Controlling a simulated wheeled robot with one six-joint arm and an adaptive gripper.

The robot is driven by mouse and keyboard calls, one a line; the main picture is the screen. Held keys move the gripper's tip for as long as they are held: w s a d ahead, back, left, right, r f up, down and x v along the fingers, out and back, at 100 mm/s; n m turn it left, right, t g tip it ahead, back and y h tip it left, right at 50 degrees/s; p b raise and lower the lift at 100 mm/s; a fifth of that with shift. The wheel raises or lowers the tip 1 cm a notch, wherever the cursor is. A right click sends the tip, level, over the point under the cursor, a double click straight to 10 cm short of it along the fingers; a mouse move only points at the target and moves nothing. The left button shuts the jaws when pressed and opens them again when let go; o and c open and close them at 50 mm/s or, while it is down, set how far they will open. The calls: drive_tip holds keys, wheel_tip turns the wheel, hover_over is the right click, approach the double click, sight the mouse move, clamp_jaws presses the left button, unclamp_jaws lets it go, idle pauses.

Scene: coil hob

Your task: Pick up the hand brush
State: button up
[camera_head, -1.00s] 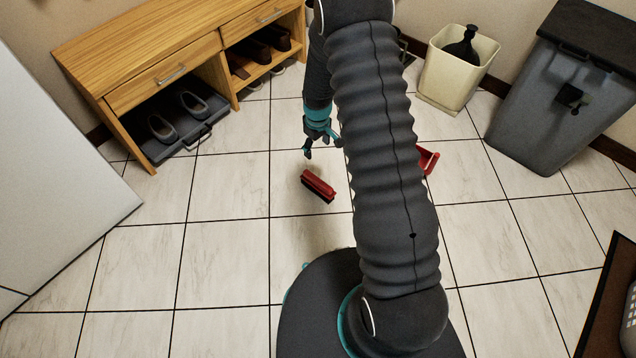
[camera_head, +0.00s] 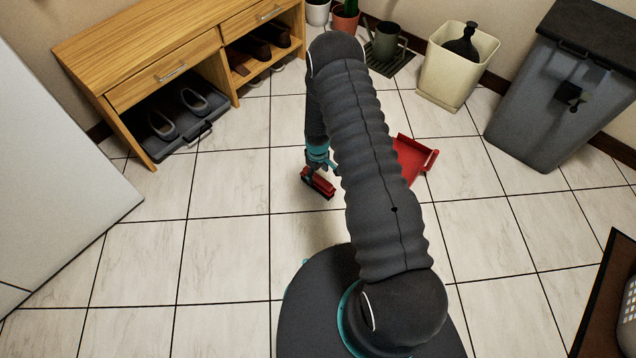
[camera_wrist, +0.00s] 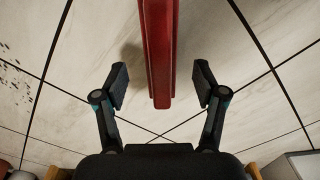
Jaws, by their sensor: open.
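The hand brush (camera_head: 319,187) is red with a dark underside and lies on the tiled floor. In the wrist view the red brush (camera_wrist: 159,50) runs from the top edge down to between my fingers. My gripper (camera_wrist: 161,88) is open, with one finger on each side of the brush and a visible gap on both sides. In the head view my gripper (camera_head: 318,172) is down at the brush and partly covers it.
A red dustpan (camera_head: 412,158) lies to the right, partly behind my arm. A wooden shoe cabinet (camera_head: 150,55) stands at back left. A cream bin (camera_head: 440,75) and a grey bin (camera_head: 545,100) stand at back right. The floor left of the brush is clear.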

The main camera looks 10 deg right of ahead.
sight(318, 176)
drive_tip(key=shift+s+f, duration=0.1)
drive_tip(key=shift+f, duration=2.55)
drive_tip(key=c, duration=1.3)
drive_tip(key=shift+r, duration=0.1)
drive_tip(key=shift+r, duration=0.5)
drive_tip(key=r, duration=0.3)
drive_tip(key=shift+s+d+r, duration=0.2)
drive_tip(key=shift+d+r, duration=0.1)
drive_tip(key=shift+d, duration=0.1)
drive_tip(key=s+d+r, duration=0.4)
drive_tip(key=d, duration=0.1)
drive_tip(key=s+d+r, duration=0.2)
drive_tip(key=s+d, duration=0.1)
drive_tip(key=shift+d+r, duration=0.15)
